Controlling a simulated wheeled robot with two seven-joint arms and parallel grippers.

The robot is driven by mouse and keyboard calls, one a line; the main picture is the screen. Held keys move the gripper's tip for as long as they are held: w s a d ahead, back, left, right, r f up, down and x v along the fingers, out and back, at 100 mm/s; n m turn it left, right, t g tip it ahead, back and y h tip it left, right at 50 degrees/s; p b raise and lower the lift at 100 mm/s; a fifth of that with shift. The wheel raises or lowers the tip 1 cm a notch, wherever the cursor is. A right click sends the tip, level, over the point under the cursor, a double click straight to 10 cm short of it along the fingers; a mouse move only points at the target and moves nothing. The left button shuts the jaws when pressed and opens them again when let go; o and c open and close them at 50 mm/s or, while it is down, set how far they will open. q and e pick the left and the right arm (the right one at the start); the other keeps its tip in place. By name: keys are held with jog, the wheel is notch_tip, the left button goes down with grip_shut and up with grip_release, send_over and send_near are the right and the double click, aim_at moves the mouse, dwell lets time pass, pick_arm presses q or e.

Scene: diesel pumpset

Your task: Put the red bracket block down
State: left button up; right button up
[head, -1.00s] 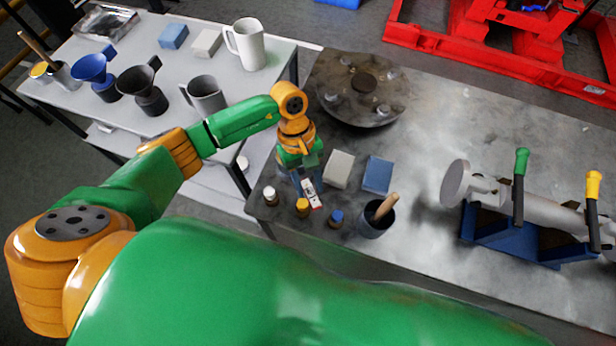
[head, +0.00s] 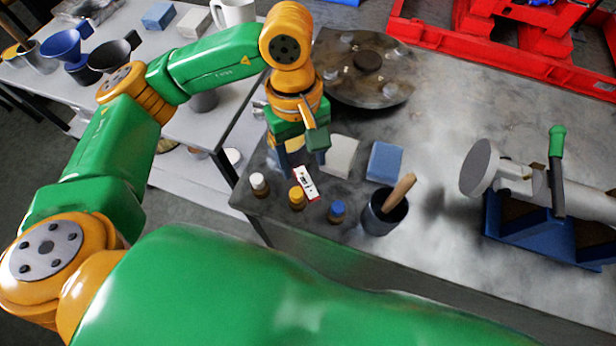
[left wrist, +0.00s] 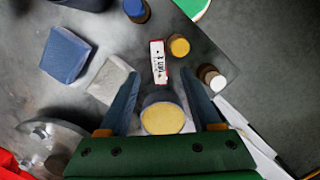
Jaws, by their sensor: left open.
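I cannot make out a block that is clearly the red bracket block in either view. A small white box with red edges (head: 306,184) lies on the grey metal bench; it also shows in the left wrist view (left wrist: 158,62), just beyond my fingertips. My left gripper (head: 292,158) points down over the bench's near left corner. In the left wrist view its two fingers (left wrist: 165,90) are spread apart. A round tin with a yellow top (left wrist: 162,118) shows between them, with gaps at both sides. My right gripper is not in view.
Near the gripper stand a white-capped bottle (head: 259,185), a yellow-capped bottle (head: 297,198), a blue-capped bottle (head: 337,212), a dark cup with a wooden handle (head: 384,215), a pale block (head: 341,155) and a blue block (head: 385,162). A round flanged plate (head: 365,80) lies behind. The bench's middle is clear.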

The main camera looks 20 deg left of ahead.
aim_at(306, 182)
pick_arm(q)
notch_tip(306, 182, down, 6)
jog(key=shift+d+r+p, duration=0.1)
jog(key=shift+r+p, duration=0.15)
jog(key=shift+p, duration=0.85)
jog(key=shift+d+f, duration=0.1)
jog(key=shift+f, duration=0.15)
grip_shut()
